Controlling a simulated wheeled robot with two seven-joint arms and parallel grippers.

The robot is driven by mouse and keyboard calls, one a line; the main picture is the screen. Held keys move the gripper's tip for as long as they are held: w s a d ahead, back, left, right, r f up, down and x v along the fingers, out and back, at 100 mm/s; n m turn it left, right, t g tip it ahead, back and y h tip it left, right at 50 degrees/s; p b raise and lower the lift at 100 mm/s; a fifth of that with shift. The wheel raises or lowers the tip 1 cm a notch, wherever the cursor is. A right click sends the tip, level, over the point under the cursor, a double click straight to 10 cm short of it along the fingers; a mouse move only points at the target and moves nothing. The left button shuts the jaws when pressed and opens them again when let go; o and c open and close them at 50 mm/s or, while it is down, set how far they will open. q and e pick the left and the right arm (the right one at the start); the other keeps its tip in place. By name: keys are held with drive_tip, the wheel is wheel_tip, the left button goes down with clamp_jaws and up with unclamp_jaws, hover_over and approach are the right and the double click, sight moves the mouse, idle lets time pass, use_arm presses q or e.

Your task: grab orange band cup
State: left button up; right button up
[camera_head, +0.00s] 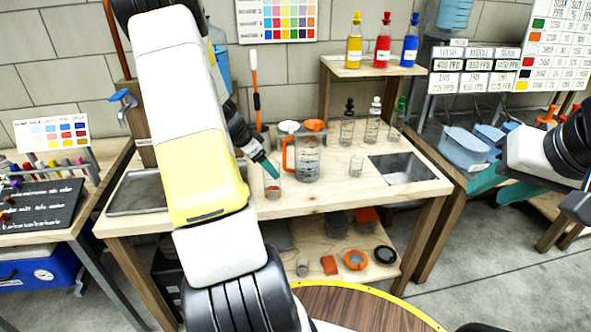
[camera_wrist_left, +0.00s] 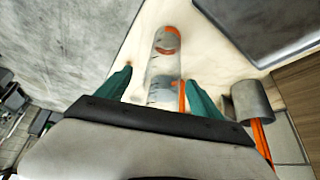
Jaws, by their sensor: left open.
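The orange band cup (camera_head: 272,188) is a clear glass cylinder with orange near its rim, standing near the front left of the wooden workbench (camera_head: 330,190). My left gripper (camera_head: 267,168) reaches down to it, its teal tip overlapping the cup's top in the head view. In the left wrist view the clear cup (camera_wrist_left: 163,68) lies between the two spread teal fingers of my left gripper (camera_wrist_left: 158,82); a gap shows on its left, contact is not clear. My right gripper (camera_head: 512,190) is at the right, away from the cup; its jaw opening is unclear.
A glass pitcher with an orange handle (camera_head: 307,158) stands just right of the cup. A small clear glass (camera_head: 356,167) and several stoppered bottles stand farther right. Sink basins lie at left and right (camera_head: 402,168). A shelf with yellow, red (camera_head: 383,48) and blue bottles stands behind.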

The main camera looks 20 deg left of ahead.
use_arm(q)
drive_tip(key=x, duration=0.7)
drive_tip(key=shift+w+a+f, duration=0.2)
drive_tip(key=shift+f, duration=0.2)
drive_tip(key=c, duration=1.4)
